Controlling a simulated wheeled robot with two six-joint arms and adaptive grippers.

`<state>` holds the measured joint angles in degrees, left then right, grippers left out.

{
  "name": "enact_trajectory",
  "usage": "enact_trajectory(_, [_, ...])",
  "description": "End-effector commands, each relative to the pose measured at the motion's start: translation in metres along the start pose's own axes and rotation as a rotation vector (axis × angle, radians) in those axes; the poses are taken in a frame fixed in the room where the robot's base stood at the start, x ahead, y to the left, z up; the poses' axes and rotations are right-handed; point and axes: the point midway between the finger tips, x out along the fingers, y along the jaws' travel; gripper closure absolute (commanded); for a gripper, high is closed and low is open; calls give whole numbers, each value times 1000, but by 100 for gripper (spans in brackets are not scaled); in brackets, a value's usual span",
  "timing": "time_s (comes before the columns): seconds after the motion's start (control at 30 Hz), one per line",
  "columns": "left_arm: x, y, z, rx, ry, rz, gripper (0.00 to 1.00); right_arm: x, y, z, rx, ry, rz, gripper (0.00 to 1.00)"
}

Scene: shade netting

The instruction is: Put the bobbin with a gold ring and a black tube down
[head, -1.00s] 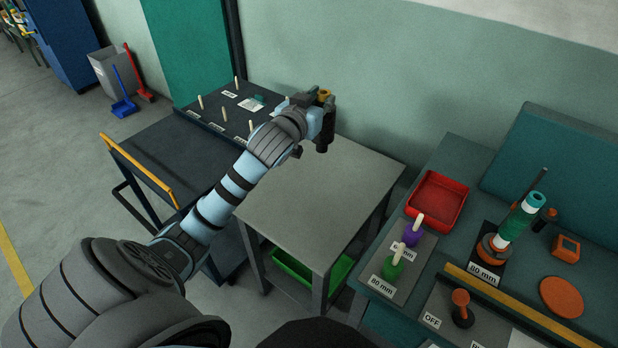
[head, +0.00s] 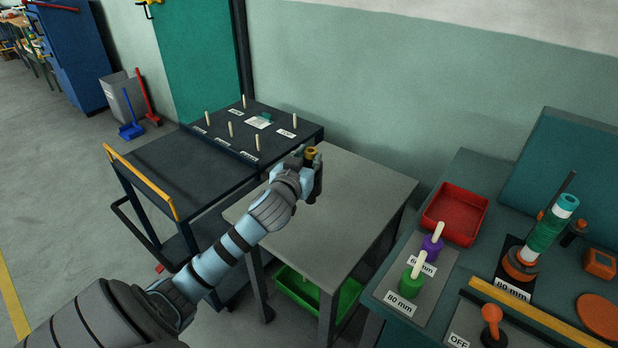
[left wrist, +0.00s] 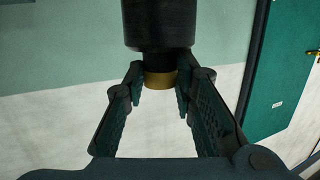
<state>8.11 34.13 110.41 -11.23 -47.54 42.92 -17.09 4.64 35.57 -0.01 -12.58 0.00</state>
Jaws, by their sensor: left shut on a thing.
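My left gripper (head: 306,172) is shut on the bobbin with a gold ring (head: 312,152) and a black tube (head: 318,182). In the head view the bobbin is upright, gold ring on top, and appears over the back left part of the grey table (head: 345,205). I cannot tell its height above the top. The left wrist view shows the black tube (left wrist: 159,25) and the gold ring (left wrist: 160,81) between the fingers (left wrist: 160,100), seen upside down. My right gripper is not in view.
A dark cart with a board of pale pegs (head: 262,128) stands left of the grey table. The visible grey tabletop is bare; a green bin (head: 300,290) sits below. The right bench holds a red tray (head: 455,213), purple and green bobbins, and a teal spool (head: 550,232).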

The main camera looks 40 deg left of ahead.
Motion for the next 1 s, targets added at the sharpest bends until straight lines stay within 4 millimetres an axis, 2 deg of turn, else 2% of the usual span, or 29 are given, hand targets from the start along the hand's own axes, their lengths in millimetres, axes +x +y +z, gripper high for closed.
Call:
enact_trajectory(0.03, [2,1,17,-2,-4,0,100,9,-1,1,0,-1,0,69])
enact_trajectory(0.13, [6,2,35,-2,-2,2,100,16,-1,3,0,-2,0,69])
enact_trajectory(0.53, [7,2,40,-1,-1,2,100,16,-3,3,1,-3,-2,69])
enact_trajectory(0.57, [7,2,40,-1,-2,2,71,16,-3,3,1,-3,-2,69])
enact_trajectory(0.67, [7,2,40,-1,-2,2,55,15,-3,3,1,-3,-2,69])
enact_trajectory(1.0, [6,2,36,-1,-1,2,55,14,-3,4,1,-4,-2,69])
